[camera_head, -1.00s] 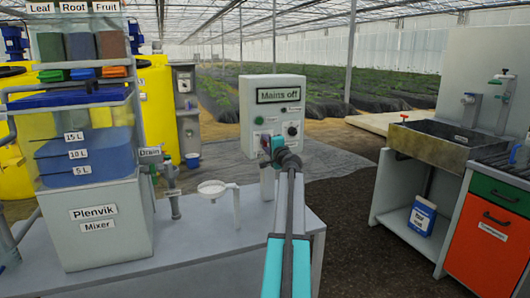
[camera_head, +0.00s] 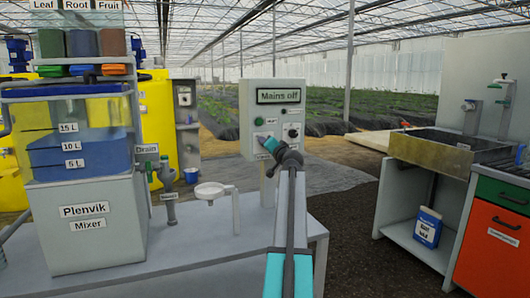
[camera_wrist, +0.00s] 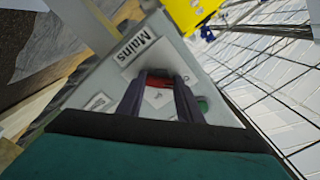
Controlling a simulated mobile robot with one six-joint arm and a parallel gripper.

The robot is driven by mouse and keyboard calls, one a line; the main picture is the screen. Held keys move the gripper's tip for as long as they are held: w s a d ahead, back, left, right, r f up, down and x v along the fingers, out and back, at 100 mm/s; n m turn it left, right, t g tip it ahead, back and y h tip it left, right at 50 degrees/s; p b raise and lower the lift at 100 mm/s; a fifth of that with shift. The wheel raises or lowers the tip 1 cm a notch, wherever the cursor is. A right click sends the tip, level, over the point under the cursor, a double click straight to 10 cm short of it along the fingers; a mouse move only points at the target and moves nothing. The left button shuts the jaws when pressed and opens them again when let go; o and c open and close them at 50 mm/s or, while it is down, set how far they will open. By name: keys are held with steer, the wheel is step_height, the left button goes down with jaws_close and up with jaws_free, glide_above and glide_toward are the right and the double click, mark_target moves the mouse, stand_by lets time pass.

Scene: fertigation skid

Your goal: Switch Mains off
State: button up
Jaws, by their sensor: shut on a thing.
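The grey control box (camera_head: 250,105) stands at the back of the bench in the head view. Its display (camera_head: 279,96) reads "Mains off". In the wrist view my gripper (camera_wrist: 161,77) has its two dark fingers closed around a small red part, the Mains switch (camera_wrist: 160,82), beside the label "Mains" (camera_wrist: 136,47).
The Plenvik mixer (camera_head: 88,190) and a white funnel (camera_head: 210,191) stand to the left. A sink (camera_head: 440,147) is at the right.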

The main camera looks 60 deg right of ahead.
steer(key=shift+d+r+n, duration=0.1)
steer(key=shift+r+n, duration=0.15)
steer(key=shift+n, duration=0.05)
stand_by(0.4)
steer(key=o, duration=1)
steer(key=shift+b, duration=0.3)
steer(key=shift+c, duration=0.2)
steer(key=shift+o, duration=0.6)
steer(key=shift+f, duration=0.15)
steer(key=p+v, duration=0.3)
steer(key=v, duration=1.1)
